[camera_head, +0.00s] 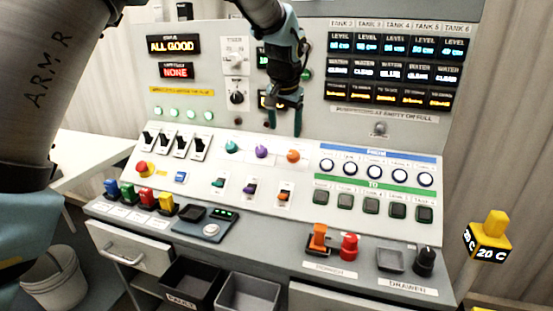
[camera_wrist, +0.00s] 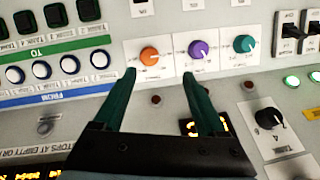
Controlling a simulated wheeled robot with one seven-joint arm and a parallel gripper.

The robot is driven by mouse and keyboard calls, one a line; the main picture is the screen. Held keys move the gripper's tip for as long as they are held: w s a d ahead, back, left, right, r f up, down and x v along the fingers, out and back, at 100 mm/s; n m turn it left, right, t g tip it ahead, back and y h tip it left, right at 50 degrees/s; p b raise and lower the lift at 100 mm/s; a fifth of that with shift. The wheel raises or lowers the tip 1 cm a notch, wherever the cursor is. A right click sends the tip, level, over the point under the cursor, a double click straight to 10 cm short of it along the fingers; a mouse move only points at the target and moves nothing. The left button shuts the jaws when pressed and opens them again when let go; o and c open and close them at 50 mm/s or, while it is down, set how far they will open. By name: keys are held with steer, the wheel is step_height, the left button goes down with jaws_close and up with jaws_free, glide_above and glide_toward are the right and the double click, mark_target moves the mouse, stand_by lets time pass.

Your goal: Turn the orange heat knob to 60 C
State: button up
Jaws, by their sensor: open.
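The orange heat knob (camera_head: 293,156) is on the sloped panel, rightmost of three round knobs in the head view. In the wrist view the same orange knob (camera_wrist: 149,55) sits on a white dial plate, beyond and between my fingertips. Its scale marks are too small to read. My gripper (camera_head: 284,127) is open and empty, with dark green fingers pointing down just above the knob row. In the wrist view my gripper (camera_wrist: 160,75) has its fingers apart, and neither visibly touches the knob.
A purple knob (camera_head: 262,152) and a teal knob (camera_head: 232,146) sit left of the orange one. Small switches (camera_head: 284,196) lie below, and round FROM buttons (camera_head: 375,172) to the right. The upright display panel (camera_head: 395,62) stands behind. A yellow block reading 20 C (camera_head: 490,240) is at the right.

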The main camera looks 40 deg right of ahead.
mark_target(293, 153)
steer(key=shift+m, duration=0.3)
steer(key=p+x, duration=0.1)
steer(key=x, duration=0.2)
steer(key=s+d+x, duration=0.1)
steer(key=x, duration=0.3)
steer(key=d+p+x, duration=0.1)
steer(key=x, duration=0.3)
steer(key=shift+s+r+p, duration=0.1)
steer(key=shift+s+p, duration=0.15)
steer(key=shift+p, duration=0.1)
jaws_close()
